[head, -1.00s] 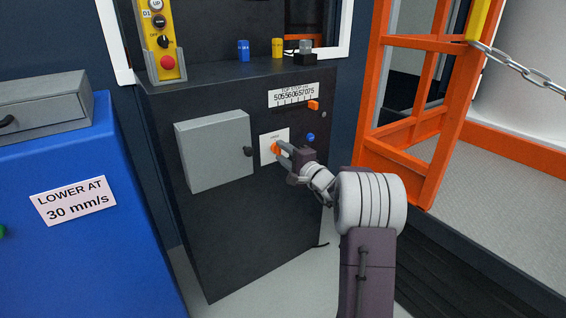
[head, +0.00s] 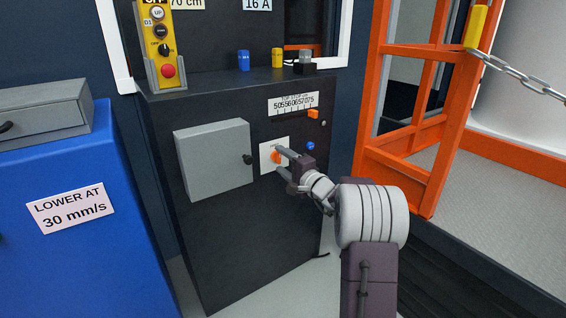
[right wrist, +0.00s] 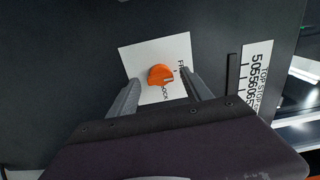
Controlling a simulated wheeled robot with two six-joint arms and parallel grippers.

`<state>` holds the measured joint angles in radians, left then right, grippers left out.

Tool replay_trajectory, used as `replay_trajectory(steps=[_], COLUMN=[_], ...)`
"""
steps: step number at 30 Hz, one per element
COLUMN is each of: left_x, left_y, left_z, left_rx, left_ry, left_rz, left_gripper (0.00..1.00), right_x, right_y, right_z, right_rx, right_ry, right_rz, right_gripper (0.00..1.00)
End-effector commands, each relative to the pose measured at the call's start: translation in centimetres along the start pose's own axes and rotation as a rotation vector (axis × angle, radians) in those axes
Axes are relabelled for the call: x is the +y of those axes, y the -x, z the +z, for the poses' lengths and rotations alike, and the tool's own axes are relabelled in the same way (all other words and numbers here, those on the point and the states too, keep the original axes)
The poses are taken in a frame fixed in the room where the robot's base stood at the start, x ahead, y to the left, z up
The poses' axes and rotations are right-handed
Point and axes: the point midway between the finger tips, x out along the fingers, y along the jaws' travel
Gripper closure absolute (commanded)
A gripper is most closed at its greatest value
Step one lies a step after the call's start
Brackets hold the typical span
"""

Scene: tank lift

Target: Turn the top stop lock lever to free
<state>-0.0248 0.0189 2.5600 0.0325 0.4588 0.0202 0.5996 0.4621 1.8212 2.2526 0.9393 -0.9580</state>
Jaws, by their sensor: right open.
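The top stop lock lever is an orange knob (head: 277,157) on a white plate (head: 266,152) on the front of the dark cabinet. In the right wrist view the orange lever (right wrist: 160,75) sits on its white plate (right wrist: 135,60), whose lettering is partly hidden. My right gripper (head: 281,168) is open in front of the plate. In the right wrist view its two fingers (right wrist: 160,88) stand on either side of the lever, apart from it as far as I can see. My left gripper is not in view.
A grey box door (head: 213,160) with a black knob is left of the plate. The top stop scale (head: 293,103) with an orange slider (head: 313,114) is above, and a blue knob (head: 311,146) is to the right. An orange gate (head: 400,170) stands further right.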

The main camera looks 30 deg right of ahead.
Motion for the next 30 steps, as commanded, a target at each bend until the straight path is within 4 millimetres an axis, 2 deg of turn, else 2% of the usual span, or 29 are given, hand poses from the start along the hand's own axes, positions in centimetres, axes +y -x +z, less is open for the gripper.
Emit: replay_trajectory(steps=[4,9,15,19,30], left_x=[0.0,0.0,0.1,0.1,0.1], left_y=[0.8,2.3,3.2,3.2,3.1], left_z=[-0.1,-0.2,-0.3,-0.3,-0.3], left_rx=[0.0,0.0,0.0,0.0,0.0], left_ry=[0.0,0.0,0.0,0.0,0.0], left_rz=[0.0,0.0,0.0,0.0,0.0], left_gripper=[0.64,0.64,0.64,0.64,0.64], right_x=[-0.3,-0.5,-0.2,0.0,0.0], right_y=[1.4,5.4,8.5,9.1,9.1], right_z=[-0.1,-0.1,-0.1,0.0,0.0], right_rx=[0.002,0.004,0.003,0.001,0.0], right_ry=[-0.002,-0.002,0.0,0.0,0.0], right_rz=[0.001,0.002,0.001,0.0,0.0], right_gripper=[0.42,0.42,0.42,0.42,0.42])
